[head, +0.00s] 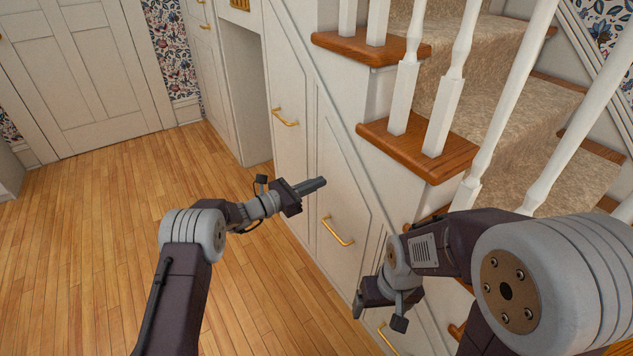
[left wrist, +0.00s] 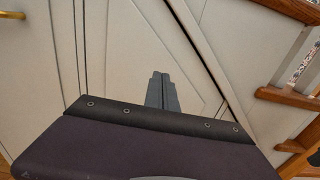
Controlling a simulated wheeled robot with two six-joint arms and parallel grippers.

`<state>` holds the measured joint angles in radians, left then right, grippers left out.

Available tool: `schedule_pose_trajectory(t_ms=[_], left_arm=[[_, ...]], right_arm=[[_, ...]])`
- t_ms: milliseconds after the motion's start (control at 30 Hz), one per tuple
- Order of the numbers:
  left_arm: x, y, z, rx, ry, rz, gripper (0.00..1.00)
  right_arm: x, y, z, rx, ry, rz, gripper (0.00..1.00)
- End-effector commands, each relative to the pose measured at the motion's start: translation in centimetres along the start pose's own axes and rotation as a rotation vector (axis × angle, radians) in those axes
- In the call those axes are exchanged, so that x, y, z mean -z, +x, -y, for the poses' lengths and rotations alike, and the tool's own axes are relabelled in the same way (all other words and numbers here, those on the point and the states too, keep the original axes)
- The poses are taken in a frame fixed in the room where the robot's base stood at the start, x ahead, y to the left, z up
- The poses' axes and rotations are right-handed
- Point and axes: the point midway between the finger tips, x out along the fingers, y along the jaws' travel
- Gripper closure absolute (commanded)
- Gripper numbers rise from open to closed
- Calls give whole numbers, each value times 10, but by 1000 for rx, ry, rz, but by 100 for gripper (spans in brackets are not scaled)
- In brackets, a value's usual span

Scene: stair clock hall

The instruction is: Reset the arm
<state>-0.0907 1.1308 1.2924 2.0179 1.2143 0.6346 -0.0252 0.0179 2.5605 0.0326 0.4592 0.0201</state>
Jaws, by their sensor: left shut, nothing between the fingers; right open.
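My left gripper (head: 316,184) is in the middle of the head view, in front of the white under-stair panels. Its fingers are together with nothing between them. In the left wrist view the shut fingers (left wrist: 161,88) point at a white panel. My right gripper (head: 358,304) is low and right of centre in the head view, near the lower panels. Its fingers are mostly hidden by its own body. I cannot tell whether either gripper touches the panels.
White under-stair panels carry brass handles (head: 337,232), one just below my left gripper. The wooden stair treads (head: 420,150) and white balusters (head: 443,115) rise on the right. A white door (head: 85,75) stands far left. The wooden floor (head: 95,230) at left is clear.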

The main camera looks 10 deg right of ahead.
Motion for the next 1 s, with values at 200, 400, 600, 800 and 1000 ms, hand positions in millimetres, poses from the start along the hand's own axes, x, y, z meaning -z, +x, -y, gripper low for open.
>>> schedule_pose_trajectory(t_ms=[200, 400, 600, 800, 1000], left_arm=[[-2, -50, 0, -2, -4, -4, 100], [1, -67, 0, 1, -2, -4, 100], [2, -68, 1, 1, -2, -3, 100], [-44, -61, 0, 11, 74, 32, 100], [-112, -78, 90, 226, 296, -133, 100]], right_arm=[[2, -18, 0, 0, 0, 0, 14], [2, -20, 0, 0, 0, 0, 14], [2, -19, 0, 0, 0, 0, 14], [2, -20, 0, 0, 0, 0, 14], [2, -19, 0, 0, 0, 0, 14]])
